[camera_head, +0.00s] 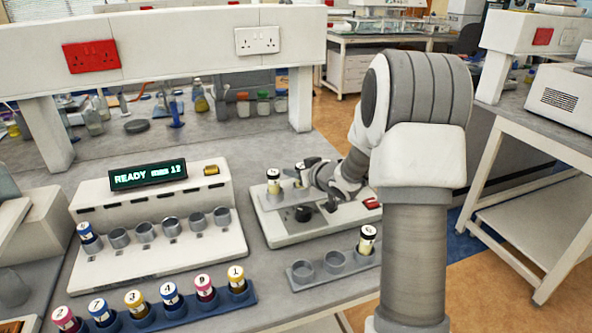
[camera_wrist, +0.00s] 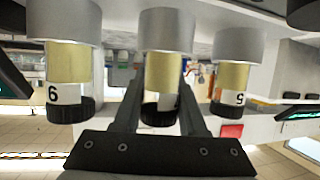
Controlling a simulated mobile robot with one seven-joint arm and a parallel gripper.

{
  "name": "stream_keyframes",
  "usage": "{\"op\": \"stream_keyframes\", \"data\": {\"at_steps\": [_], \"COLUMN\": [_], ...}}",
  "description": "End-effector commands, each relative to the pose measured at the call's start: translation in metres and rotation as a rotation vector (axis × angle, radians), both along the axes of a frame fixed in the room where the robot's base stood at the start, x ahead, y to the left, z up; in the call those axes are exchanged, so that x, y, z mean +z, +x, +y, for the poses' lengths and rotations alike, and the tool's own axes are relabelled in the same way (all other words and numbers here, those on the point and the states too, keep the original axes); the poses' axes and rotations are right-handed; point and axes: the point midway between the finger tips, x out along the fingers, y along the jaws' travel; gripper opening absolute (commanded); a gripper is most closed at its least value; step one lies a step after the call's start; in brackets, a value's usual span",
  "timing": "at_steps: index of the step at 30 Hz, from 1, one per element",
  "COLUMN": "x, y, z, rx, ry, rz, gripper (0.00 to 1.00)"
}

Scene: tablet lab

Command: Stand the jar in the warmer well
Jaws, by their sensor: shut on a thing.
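A white device (camera_head: 290,235) with grey wells along its back and a black round part (camera_head: 303,213) stands right of centre. A jar with a pale yellow body (camera_head: 273,180) stands in its left well. My gripper (camera_head: 328,187) is at the back of this device, partly hidden by my arm. In the wrist view my gripper is shut on the middle jar (camera_wrist: 160,85), whose yellow body meets a grey cylinder; whether it is fully seated cannot be told. Similar jars stand on either side, the left jar (camera_wrist: 68,75) and right jar (camera_wrist: 231,85).
A white unit (camera_head: 160,245) with a READY display has a row of grey wells; a blue-capped jar (camera_head: 89,236) is in its leftmost. A blue rack (camera_head: 215,306) of numbered jars lies in front. A grey rack (camera_head: 318,283) holds one jar (camera_head: 366,242) beside two empty holes.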

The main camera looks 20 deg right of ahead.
Motion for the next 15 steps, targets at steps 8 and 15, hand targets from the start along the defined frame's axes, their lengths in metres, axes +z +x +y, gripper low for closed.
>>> {"op": "stream_keyframes", "data": {"at_steps": [8, 15], "x": [-0.0044, -0.0044], "y": [0.0, 0.0], "z": [0.0, 0.0], "rx": [0.0, 0.0], "ry": [0.001, 0.0], "rz": [-0.001, 0.0], "gripper": [0.48, 0.76]}}
